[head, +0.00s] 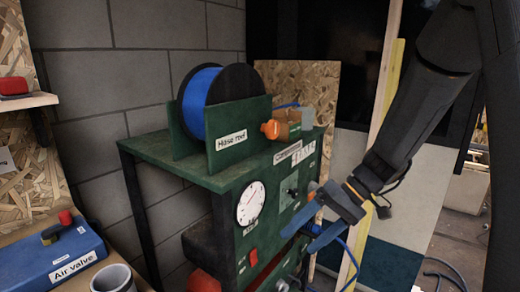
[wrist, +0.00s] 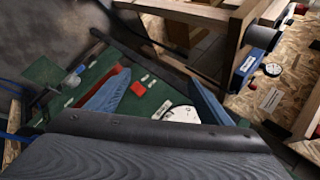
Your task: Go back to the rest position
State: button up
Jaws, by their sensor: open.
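My gripper (head: 312,220) is at the right of the green compressor stand (head: 180,158) in the head view, with its two blue fingers spread apart and nothing seen between them. In the wrist view, my gripper (wrist: 155,92) shows its blue fingers on either side of the green front panel (wrist: 145,107). The panel carries a white round gauge (head: 250,203) and a red switch (head: 253,257). The gauge also shows in the wrist view (wrist: 180,114), partly hidden by my gripper body. I cannot tell whether a finger touches the panel.
A blue hose reel (head: 203,100) and an orange fitting (head: 271,129) stand on top of the stand. A blue air valve box (head: 65,262) and a grey cup (head: 113,278) are at lower left. A grey block wall is behind. Open floor (head: 455,240) shows at right.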

jog(key=s+d+f+m+h, duration=0.1)
jog(key=s+d+h, duration=0.3)
jog(key=s, duration=0.3)
jog(key=s+d+f+m+t+h+p, duration=0.1)
jog(key=s+d+m+h, duration=0.1)
jog(key=s+d+h, duration=0.2)
jog(key=s, duration=0.2)
jog(key=shift+s+h, duration=0.3)
jog(key=shift+s, duration=0.05)
